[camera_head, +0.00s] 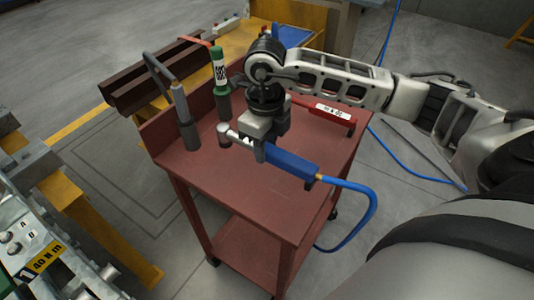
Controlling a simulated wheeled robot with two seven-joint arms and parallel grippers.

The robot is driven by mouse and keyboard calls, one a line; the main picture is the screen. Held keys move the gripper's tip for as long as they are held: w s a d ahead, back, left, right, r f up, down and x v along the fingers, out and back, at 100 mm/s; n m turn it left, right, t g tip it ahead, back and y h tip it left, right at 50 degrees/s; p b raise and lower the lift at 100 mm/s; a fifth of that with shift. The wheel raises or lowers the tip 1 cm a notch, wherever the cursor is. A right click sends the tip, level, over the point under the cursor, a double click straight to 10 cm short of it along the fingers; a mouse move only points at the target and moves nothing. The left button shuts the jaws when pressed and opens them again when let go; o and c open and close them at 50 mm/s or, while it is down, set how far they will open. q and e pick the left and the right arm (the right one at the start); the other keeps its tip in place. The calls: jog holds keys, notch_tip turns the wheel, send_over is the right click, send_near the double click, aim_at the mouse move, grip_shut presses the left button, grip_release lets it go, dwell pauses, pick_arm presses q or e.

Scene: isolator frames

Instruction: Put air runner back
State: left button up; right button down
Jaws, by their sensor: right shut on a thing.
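The air runner (291,162) is a tool with a blue handle, a silver head (226,131) on its left end and a blue hose (352,187) at its right end. My right gripper (257,146) points down and is shut on the tool near its head, over the red cart top (230,180). I cannot tell whether the tool touches the cart top. The gripper and wrist hide part of the tool. My left gripper is not in view.
A yellow bench with dark beams (150,80) stands behind. A metal workpiece (60,250) lies at lower left.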

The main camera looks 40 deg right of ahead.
aim_at(267, 157)
jog(key=shift+w+d+f+p, duration=0.1)
jog(key=shift+f+p, duration=0.05)
jog(key=shift+f, duration=0.75)
jog(key=shift+w+d+f+p, duration=0.1)
jog(key=shift+f+p, duration=0.05)
jog(key=shift+f, duration=0.75)
jog(key=shift+f, duration=0.1)
jog(key=c, duration=1.1)
grip_release()
notch_tip(267, 157, up, 12)
jog(key=shift+r+b, duration=0.1)
jog(key=shift+b, duration=0.25)
